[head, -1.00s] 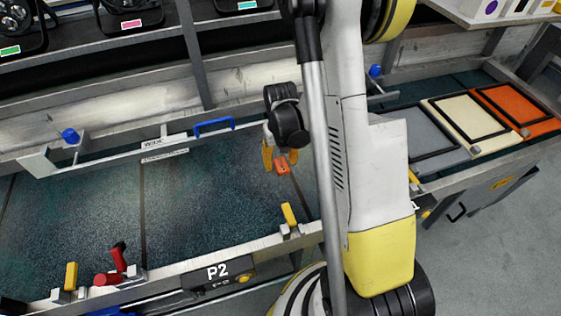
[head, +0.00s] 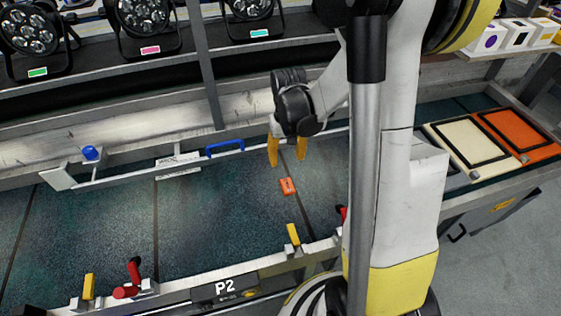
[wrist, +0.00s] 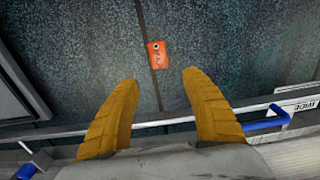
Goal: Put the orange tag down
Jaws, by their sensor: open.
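The orange tag (head: 288,187) lies flat on the dark speckled bench surface (head: 230,215), beside a dark seam line. In the wrist view the tag (wrist: 157,55) shows some dark print and a small dark hole near its top, and it lies on or against the seam. My gripper (head: 287,152) is open and empty above and behind the tag in the head view. In the wrist view its two yellow fingers (wrist: 160,82) stand wide apart, with the tag beyond their tips and nothing between them.
A metal rail with a blue handle (head: 225,147) runs along the back of the bench. Yellow (head: 293,234) and red (head: 134,270) clamps stand at the front edge. Cream (head: 468,145) and orange (head: 520,132) panels lie at right. Bench left of the tag is clear.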

